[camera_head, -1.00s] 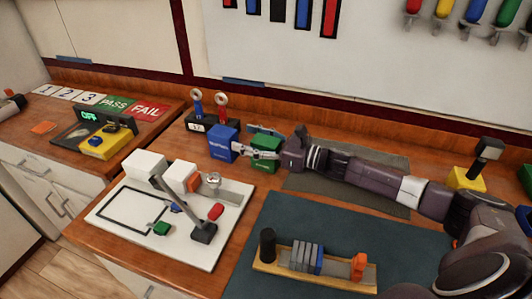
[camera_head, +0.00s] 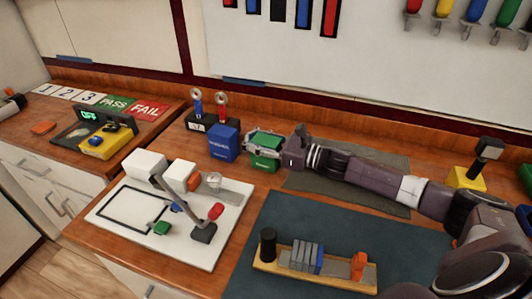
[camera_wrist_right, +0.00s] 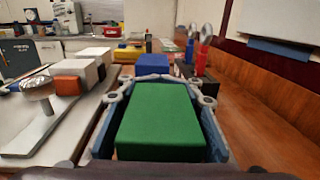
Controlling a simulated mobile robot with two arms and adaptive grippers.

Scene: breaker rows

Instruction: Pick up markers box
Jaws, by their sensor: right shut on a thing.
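A green box (camera_head: 263,165) stands on the wooden counter beside a blue box (camera_head: 223,143). Each has a small label too small to read, so I cannot tell by print which is the markers box. My right gripper (camera_head: 262,141) is shut on the green box, with its fingers along two sides of the upper part. In the right wrist view the green box (camera_wrist_right: 158,120) fills the space between the fingers, and the blue box (camera_wrist_right: 153,63) is just beyond their tips. My left gripper is not in view.
A holder with red- and blue-handled tools (camera_head: 207,122) stands behind the blue box. A white board (camera_head: 120,222) with a metal fixture lies front left. A dark mat (camera_head: 285,222) carries a wooden rack (camera_head: 350,281). The wall is close behind.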

